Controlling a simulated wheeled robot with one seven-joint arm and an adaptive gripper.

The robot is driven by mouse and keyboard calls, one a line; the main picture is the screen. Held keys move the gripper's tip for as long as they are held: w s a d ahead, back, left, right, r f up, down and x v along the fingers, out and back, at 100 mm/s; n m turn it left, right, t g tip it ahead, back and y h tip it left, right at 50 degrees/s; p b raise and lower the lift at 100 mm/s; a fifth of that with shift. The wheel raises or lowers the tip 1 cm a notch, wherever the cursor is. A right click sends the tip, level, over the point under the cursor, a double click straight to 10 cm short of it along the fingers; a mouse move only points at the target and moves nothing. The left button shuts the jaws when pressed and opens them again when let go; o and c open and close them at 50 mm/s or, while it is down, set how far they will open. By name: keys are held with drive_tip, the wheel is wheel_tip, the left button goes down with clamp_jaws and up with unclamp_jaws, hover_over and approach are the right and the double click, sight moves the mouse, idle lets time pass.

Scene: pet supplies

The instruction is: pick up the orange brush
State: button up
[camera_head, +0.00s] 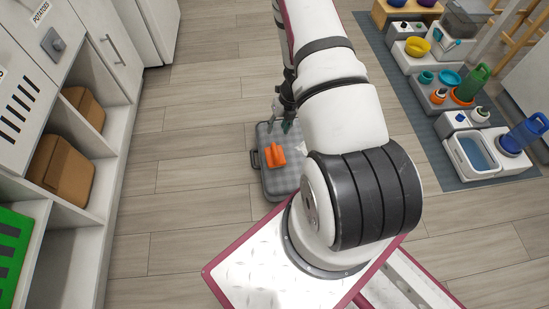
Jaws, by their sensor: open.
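The orange brush (275,154) lies on a grey checked tray (273,187) on the floor, near the middle of the view. My gripper (281,124) is at the tray's far end, just beyond the brush in the picture, and looks apart from it. Its jaws are open, with nothing seen between them.
White shelving (112,160) with brown boxes (62,167) stands on the left. A dark mat (399,88) on the right bears bowls, bottles and a white basin (472,157). The wood floor (185,190) left of the tray is clear.

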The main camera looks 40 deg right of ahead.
drive_tip(key=m, duration=0.1)
approach(276, 150)
drive_tip(key=b+x, duration=0.1)
drive_tip(key=x, duration=0.1)
drive_tip(key=b+x, duration=0.1)
drive_tip(key=s+b+x, duration=0.1)
drive_tip(key=x, duration=0.1)
drive_tip(key=shift+a+f, duration=0.3)
drive_tip(key=shift+a, duration=0.05)
drive_tip(key=shift+w+d+b+x, duration=0.15)
drive_tip(key=shift+b+x, duration=0.45)
drive_tip(key=shift+x, duration=0.4)
drive_tip(key=shift+w+b+x, duration=0.2)
drive_tip(key=shift+b+x, duration=0.35)
drive_tip(key=shift+x, duration=0.4)
drive_tip(key=shift+w+d+b+x, duration=0.15)
drive_tip(key=shift+b+x, duration=0.45)
drive_tip(key=shift+x, duration=0.4)
drive_tip(key=shift+r, duration=0.1)
clamp_jaws()
